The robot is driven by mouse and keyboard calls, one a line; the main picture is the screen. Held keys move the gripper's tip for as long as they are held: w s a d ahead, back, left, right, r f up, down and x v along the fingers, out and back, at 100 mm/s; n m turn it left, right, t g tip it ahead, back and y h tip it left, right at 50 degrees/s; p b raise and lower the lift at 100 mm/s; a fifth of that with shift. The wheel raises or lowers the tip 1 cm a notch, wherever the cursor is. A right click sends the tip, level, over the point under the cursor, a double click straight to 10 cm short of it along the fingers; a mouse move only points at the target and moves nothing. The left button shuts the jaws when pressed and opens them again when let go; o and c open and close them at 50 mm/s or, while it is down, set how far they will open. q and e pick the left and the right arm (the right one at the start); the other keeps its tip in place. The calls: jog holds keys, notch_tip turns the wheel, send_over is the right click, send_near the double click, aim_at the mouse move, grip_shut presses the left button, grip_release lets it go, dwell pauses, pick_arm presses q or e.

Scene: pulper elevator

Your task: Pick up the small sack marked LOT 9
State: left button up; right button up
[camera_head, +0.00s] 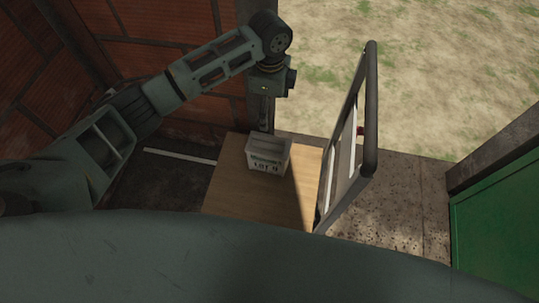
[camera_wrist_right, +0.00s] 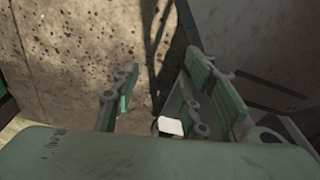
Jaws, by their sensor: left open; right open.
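The small pale sack (camera_head: 265,160), boxy in shape with dark lettering that looks like LOT 9 on its near face, stands on a wooden-topped surface (camera_head: 232,190) in the head view. My left gripper (camera_head: 264,124) points down at the far side of the sack. Its fingers are seen edge-on and partly hidden behind the sack's top; whether they touch it I cannot tell. My right gripper (camera_wrist_right: 163,82) shows in the right wrist view with its two fingers apart and nothing held between them. The sack is not recognisable in that view.
A dark-framed gate or rail (camera_head: 352,140) rises along the wooden surface's right edge. Brick-patterned walls (camera_head: 150,57) stand at the left, and a green panel (camera_head: 500,235) at the right. Speckled concrete floor (camera_head: 400,200) lies between rail and panel, with sandy ground beyond.

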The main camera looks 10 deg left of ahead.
pick_arm(q)
jog(key=b, duration=0.7)
send_over(269, 141)
jog(key=f, duration=0.8)
jog(key=shift+w, duration=0.4)
notch_tip(269, 141, down, 4)
jog(key=b, duration=0.4)
jog(key=shift+f, duration=0.2)
pick_arm(e)
jog(key=w+a+r, duration=0.1)
jog(key=w+r, duration=0.2)
jog(key=w, duration=0.6)
pick_arm(q)
jog(key=shift+f+b, duration=0.8)
jog(key=shift+f, duration=0.25)
notch_tip(269, 141, down, 2)
jog(key=shift+s+f+b, duration=0.1)
jog(key=shift+b, duration=0.2)
notch_tip(269, 141, down, 4)
jog(key=shift+s+a+f+b, duration=0.1)
jog(key=shift+f+b, duration=0.05)
jog(key=shift+b, duration=0.45)
pick_arm(e)
notch_tip(269, 141, up, 9)
jog(key=t, duration=0.1)
jog(key=shift+w+a+r, duration=0.15)
jog(key=shift+w, duration=0.3)
pick_arm(q)
jog(key=c, duration=2)
jog(key=shift+c, duration=0.9)
